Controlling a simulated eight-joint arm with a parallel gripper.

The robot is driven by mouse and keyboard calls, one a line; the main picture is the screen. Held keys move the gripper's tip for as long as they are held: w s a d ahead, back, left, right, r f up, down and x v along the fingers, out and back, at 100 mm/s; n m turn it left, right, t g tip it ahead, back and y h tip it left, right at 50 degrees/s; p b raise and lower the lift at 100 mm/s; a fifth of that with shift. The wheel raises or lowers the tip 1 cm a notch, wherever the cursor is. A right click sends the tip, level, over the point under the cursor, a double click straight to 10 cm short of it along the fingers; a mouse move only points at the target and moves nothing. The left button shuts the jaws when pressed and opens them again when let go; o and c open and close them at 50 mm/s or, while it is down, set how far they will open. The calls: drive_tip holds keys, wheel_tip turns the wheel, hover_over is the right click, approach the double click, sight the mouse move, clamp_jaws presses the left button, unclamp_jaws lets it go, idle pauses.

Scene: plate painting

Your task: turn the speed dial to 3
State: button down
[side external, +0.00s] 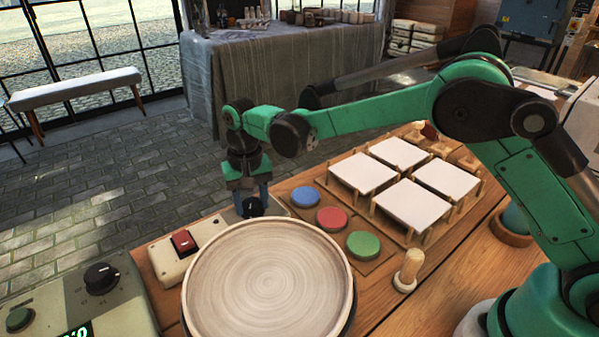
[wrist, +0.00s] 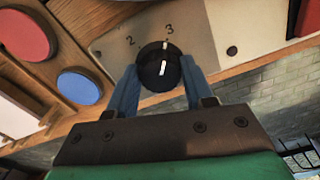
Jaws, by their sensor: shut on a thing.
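The speed dial is a black round knob (wrist: 158,67) with a white line, set on a pale metal panel (wrist: 207,43). The numbers 2 and 3 are printed beside it in the wrist view. The white line points up and slightly right, close to the 3. My gripper (wrist: 158,72) is shut on the knob, with one blue finger on each side. In the side view, my gripper (side external: 256,200) points down onto the knob (side external: 251,207) behind the round plate. Other numbers on the panel are hidden.
The large round plate (side external: 268,275) sits in front of the dial. A red switch box (side external: 184,243) is to the dial's left. Blue (side external: 305,196), red (side external: 332,219) and green (side external: 362,245) paint discs are to its right. White tiles (side external: 362,173) stand on a rack beyond.

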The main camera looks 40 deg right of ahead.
sight(252, 203)
drive_tip(key=shift+m, duration=0.4)
drive_tip(key=shift+c, duration=1.7)
unclamp_jaws()
drive_tip(key=shift+r, duration=2.85)
drive_tip(key=shift+d, duration=0.1)
